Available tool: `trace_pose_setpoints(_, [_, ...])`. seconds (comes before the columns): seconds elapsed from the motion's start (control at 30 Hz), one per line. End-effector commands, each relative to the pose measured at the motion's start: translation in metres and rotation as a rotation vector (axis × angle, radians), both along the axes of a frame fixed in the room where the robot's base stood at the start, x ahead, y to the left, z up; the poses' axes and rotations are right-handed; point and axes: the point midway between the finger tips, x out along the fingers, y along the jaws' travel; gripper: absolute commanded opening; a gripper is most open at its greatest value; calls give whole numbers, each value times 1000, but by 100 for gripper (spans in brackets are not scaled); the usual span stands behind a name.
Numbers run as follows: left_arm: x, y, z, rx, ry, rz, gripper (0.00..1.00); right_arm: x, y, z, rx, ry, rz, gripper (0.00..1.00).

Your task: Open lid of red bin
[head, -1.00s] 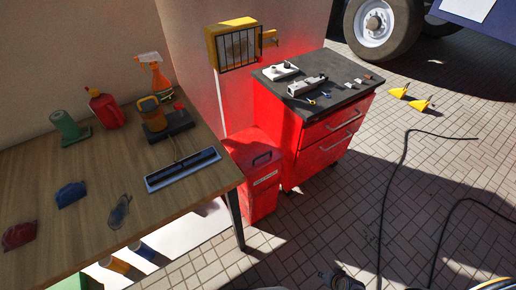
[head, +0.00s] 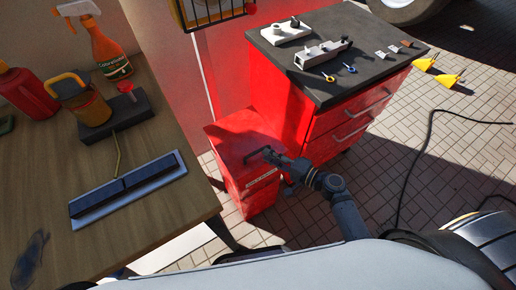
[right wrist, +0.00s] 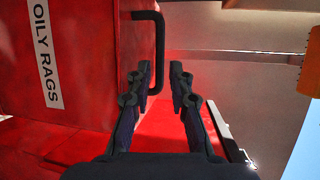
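The red bin (head: 238,180) stands on the floor between the workbench and the red tool cabinet, and its lid (head: 232,134) is down. A black handle (head: 258,152) is on the lid. My right gripper (head: 280,163) is at the handle from the right. In the right wrist view, my right gripper (right wrist: 162,75) is open, its two fingers apart. The black handle (right wrist: 159,35) is in line with the gap between them; I cannot tell whether it touches a finger. The bin's white "OILY RAGS" label (right wrist: 36,52) also shows. My left gripper is not in view.
The red tool cabinet (head: 335,125) stands close to the bin's right. A black cable (head: 420,150) lies on the paved floor.

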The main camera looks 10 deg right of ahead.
Motion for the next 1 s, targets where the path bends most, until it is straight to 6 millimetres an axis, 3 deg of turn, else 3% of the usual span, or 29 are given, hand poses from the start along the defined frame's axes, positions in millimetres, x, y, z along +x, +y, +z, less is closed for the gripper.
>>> trace_pose_setpoints(0.23, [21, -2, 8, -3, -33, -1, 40, 31, 31, -7, 1, 0, -1, 21])
trace_pose_setpoints(0.63, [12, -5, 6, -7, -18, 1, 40, 38, 39, -11, -2, 1, 0, 21])
trace_pose_setpoints(0.8, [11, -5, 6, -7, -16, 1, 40, 38, 39, -11, -2, 1, 0, 0])
trace_pose_setpoints(1.0, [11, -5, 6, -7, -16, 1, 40, 38, 38, -11, -2, 1, 0, 0])
